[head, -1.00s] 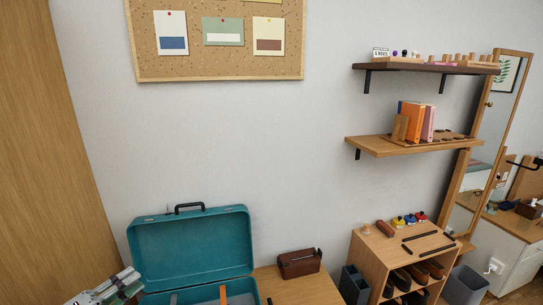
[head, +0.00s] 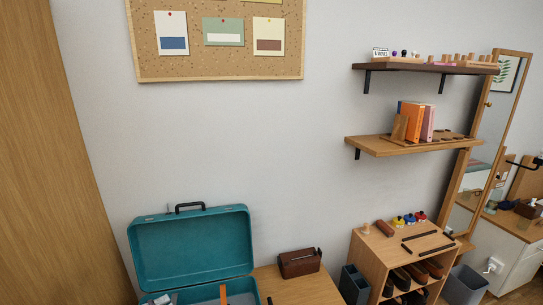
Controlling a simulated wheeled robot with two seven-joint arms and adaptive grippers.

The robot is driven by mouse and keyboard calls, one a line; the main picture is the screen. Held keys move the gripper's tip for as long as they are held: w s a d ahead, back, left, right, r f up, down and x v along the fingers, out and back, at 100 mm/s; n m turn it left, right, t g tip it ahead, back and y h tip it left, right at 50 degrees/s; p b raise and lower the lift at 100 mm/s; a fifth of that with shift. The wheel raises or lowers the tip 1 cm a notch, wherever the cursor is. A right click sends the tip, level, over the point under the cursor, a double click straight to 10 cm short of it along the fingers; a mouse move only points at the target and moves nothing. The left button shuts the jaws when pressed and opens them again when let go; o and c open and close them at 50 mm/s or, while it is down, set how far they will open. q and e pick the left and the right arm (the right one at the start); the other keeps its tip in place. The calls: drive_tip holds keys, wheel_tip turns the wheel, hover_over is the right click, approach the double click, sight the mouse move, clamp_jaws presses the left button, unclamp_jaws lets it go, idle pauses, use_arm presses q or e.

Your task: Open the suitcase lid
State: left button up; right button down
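A teal suitcase stands on a wooden table at the lower left, cut off by the bottom edge of the head view. Its lid (head: 192,243) is raised nearly upright in front of the wall, with a black handle (head: 190,206) on its top edge. Part of the suitcase's inside (head: 205,293) shows below the lid. An orange strip (head: 223,294) and some small grey and white items lie at its lower edge. No clear gripper shows in the head view, so both grippers are out of sight.
A brown case (head: 299,263) sits on the table (head: 305,290) right of the suitcase. A wooden shoe cabinet (head: 365,256) and a grey bin (head: 466,286) stand farther right. Two wall shelves (head: 415,148) (head: 425,69) hang above.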

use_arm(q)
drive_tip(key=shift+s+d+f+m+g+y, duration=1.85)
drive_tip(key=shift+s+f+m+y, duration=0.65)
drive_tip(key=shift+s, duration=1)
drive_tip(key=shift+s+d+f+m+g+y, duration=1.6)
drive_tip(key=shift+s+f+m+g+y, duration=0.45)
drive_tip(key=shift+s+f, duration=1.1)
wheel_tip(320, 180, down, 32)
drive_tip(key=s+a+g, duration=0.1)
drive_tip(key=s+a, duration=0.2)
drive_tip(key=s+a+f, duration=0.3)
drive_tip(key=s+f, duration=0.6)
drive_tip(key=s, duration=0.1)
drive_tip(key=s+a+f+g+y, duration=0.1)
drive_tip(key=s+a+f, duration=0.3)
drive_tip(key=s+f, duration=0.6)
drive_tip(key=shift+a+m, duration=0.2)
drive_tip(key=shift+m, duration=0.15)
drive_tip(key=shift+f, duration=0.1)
